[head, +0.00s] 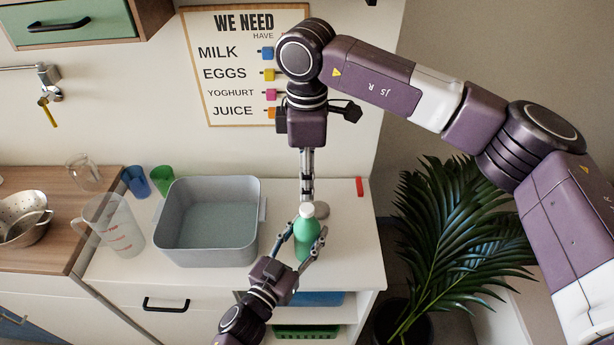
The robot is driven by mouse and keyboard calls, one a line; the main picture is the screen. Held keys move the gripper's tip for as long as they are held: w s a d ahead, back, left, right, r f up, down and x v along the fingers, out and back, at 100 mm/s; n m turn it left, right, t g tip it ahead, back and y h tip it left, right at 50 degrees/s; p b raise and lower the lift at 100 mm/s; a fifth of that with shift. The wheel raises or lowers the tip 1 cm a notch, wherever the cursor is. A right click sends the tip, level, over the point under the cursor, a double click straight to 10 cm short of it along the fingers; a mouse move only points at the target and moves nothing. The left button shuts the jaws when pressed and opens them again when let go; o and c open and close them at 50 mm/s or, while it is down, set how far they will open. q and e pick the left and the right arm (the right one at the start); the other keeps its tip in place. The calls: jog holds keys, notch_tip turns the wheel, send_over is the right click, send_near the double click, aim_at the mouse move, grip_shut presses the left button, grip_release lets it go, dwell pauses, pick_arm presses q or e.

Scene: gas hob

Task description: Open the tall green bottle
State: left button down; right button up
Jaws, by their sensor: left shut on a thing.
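The green bottle (307,234) with a white cap (307,210) stands upright near the right end of the white counter. My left gripper (306,244) is shut on the bottle's body from the front, one finger on each side. My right gripper (307,190) comes down from above, its fingers pointing down, with the tips right at or just above the cap. Its fingers are seen edge-on, so I cannot tell whether they are open or touch the cap. The cap appears to be on the bottle.
A grey basin (206,252) stands left of the bottle, with a clear measuring jug (112,228) beyond it. A grey round thing (322,209) is close behind the bottle. A small red object (360,187) lies at the back right. A plant (455,225) stands right of the counter.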

aim_at(307, 208)
notch_tip(307, 208, down, 8)
jog(key=shift+r, duration=0.1)
dwell(0.4)
